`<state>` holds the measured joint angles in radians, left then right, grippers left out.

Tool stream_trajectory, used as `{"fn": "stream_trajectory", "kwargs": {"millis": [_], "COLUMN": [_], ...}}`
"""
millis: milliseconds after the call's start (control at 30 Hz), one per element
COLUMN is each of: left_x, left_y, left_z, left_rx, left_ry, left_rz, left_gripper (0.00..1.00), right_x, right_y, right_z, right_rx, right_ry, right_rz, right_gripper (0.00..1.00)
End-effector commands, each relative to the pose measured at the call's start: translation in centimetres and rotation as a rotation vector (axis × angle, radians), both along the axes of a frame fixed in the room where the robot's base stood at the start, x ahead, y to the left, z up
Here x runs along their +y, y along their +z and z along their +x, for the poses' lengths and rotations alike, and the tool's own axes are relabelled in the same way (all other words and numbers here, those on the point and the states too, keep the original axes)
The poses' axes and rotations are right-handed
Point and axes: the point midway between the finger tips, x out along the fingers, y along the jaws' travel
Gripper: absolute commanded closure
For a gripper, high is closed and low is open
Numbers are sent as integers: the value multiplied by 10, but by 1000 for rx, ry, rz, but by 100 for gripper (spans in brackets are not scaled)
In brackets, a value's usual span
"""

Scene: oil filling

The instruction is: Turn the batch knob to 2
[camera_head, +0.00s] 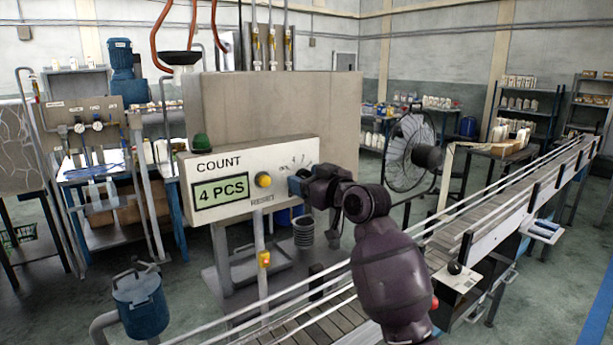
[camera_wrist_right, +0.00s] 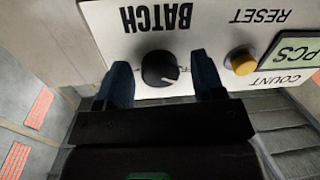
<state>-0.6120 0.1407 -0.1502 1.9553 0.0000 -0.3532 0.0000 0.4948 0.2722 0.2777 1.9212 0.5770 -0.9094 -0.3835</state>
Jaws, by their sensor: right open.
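The black round batch knob (camera_wrist_right: 160,68) sits on the white panel (camera_head: 225,168) beside the upside-down word BATCH in the right wrist view. Its pale pointer mark points to the lower right there; the number it meets is not readable. My right gripper (camera_wrist_right: 163,72) is open, with one blue finger on each side of the knob and small gaps showing. In the head view, my right gripper (camera_head: 298,186) is at the panel's right end and hides the knob. Some scale marks show above it. My left gripper is not in view.
The count display (camera_head: 221,192) reads 4 PCS. A yellow reset button (camera_head: 263,180) is close beside the gripper, and a green dome (camera_head: 202,142) sits on the panel's top. A conveyor (camera_head: 470,213) with rails runs below and to the right. A fan (camera_head: 410,152) stands behind it.

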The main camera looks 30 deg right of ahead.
Motion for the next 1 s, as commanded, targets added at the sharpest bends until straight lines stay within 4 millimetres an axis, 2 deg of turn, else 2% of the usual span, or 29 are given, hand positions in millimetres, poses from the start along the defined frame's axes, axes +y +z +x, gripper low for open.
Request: {"fn": "stream_trajectory", "kwargs": {"millis": [367, 667, 1000], "left_x": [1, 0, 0], "left_y": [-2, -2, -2], "left_z": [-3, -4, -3], "left_rx": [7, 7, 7], "left_ry": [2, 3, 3], "left_rz": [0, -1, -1], "left_gripper": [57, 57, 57], "right_x": [1, 1, 1], "right_y": [0, 0, 0], "right_z": [4, 4, 4], "right_rx": [-1, -1, 8], "right_ry": [0, 0, 1], "right_rz": [0, 0, 57], "right_gripper": [39, 85, 86]}}
